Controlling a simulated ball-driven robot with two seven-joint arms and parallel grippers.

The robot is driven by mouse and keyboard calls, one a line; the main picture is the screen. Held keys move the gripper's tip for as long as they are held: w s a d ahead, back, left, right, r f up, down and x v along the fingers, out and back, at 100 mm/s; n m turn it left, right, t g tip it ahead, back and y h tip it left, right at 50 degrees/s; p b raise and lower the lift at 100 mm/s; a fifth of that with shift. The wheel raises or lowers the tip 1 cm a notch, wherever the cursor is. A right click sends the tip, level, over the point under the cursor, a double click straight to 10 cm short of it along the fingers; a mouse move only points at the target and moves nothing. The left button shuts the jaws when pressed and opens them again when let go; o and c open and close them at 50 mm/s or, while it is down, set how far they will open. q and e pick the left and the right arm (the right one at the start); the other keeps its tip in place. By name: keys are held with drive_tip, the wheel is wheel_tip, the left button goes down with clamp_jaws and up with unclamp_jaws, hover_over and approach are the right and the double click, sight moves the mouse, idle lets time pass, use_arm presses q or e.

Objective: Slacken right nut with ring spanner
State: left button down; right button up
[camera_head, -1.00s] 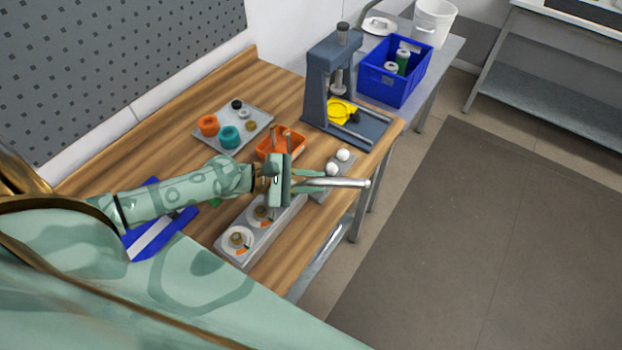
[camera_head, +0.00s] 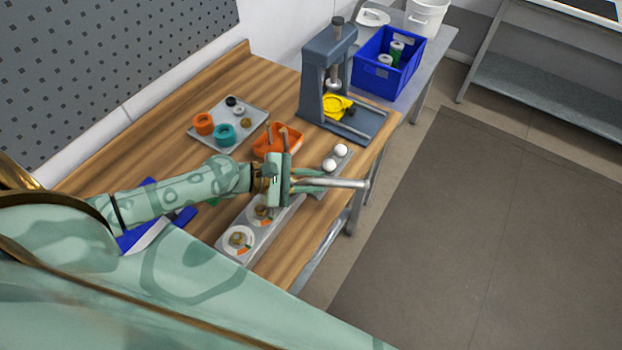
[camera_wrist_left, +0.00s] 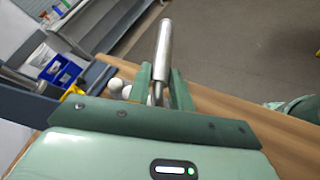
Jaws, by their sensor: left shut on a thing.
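My left gripper (camera_head: 318,182) is shut on the silver spanner (camera_head: 350,184), above the front edge of the bench. The spanner's thick round handle sticks out past the fingertips, and it also shows in the left wrist view (camera_wrist_left: 163,50). Its ring end is not clearly visible. Below the gripper, a grey block (camera_head: 232,256) carries two white discs, each with a brass-coloured nut. The right nut (camera_head: 263,212) is close to the gripper and the left nut (camera_head: 239,239) is nearer my body. The spanner is apart from both nuts. My right gripper is out of view.
An orange bin (camera_head: 268,147) stands behind the gripper. A grey press (camera_head: 318,75) and a blue crate (camera_head: 360,72) stand farther right. A tray (camera_head: 252,138) of coloured parts lies at the back.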

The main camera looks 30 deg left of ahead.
use_arm(q)
drive_tip(key=shift+d+r, duration=0.25)
drive_tip(key=shift+r, duration=0.15)
drive_tip(key=shift+g+p, duration=0.3)
drive_tip(key=shift+p, duration=0.2)
drive_tip(key=shift+r, duration=0.3)
drive_tip(key=shift+n+p, duration=0.3)
drive_tip(key=shift+p, duration=0.1)
idle(0.3)
drive_tip(key=shift+d+r+p, duration=0.1)
drive_tip(key=shift+r+p, duration=0.15)
drive_tip(key=shift+p, duration=0.1)
drive_tip(key=shift+n+p, duration=0.3)
idle(0.4)
